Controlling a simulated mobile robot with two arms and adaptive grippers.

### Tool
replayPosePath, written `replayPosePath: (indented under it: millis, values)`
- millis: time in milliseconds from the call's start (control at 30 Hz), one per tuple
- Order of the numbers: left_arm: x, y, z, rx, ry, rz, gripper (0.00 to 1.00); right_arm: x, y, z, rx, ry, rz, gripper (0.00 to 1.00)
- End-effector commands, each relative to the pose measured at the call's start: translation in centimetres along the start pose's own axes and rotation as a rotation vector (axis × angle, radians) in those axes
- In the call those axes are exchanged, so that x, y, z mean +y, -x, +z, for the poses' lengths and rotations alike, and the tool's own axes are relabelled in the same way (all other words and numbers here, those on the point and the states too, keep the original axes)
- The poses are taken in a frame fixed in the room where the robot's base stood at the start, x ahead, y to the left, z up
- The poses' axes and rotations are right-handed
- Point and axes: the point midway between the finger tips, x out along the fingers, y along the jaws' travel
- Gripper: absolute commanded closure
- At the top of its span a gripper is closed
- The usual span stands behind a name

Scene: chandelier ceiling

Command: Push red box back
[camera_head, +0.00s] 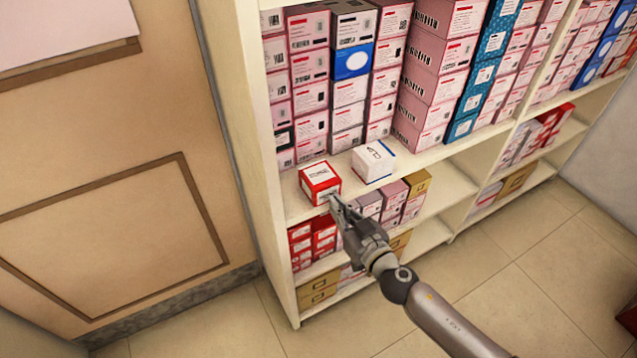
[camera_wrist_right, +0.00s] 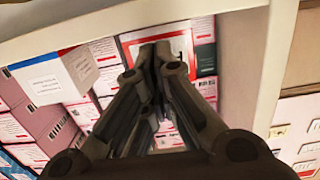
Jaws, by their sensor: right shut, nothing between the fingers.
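The red box (camera_head: 319,183) has a white label on top and stands at the front edge of a shelf, near its left end. My right gripper (camera_head: 334,202) is shut and empty, with its fingertips at the box's front face. In the head view they look touching or very nearly so. In the right wrist view the shut fingertips (camera_wrist_right: 157,52) cover part of the red box (camera_wrist_right: 206,58), so contact cannot be told for sure. My left gripper is not in view.
A white box with blue edges (camera_head: 373,161) stands just right of the red box. Stacks of pink boxes (camera_head: 309,88) fill the shelf behind, with a narrow bare strip in front. The shelf's left side panel (camera_head: 246,120) is close by. A lower shelf holds more boxes (camera_head: 391,204).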

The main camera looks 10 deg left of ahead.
Motion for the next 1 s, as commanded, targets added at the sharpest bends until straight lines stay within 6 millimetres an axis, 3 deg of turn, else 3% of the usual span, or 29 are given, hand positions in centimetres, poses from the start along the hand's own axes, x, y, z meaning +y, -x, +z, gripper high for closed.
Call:
replayPosePath:
  millis: [567, 1000]
  values:
    - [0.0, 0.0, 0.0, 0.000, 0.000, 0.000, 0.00, 0.0, -0.1, 0.0, 0.000, 0.000, 0.000, 1.00]
    - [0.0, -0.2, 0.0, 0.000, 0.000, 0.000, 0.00, 0.0, -2.1, -0.2, 0.001, -0.001, 0.000, 1.00]
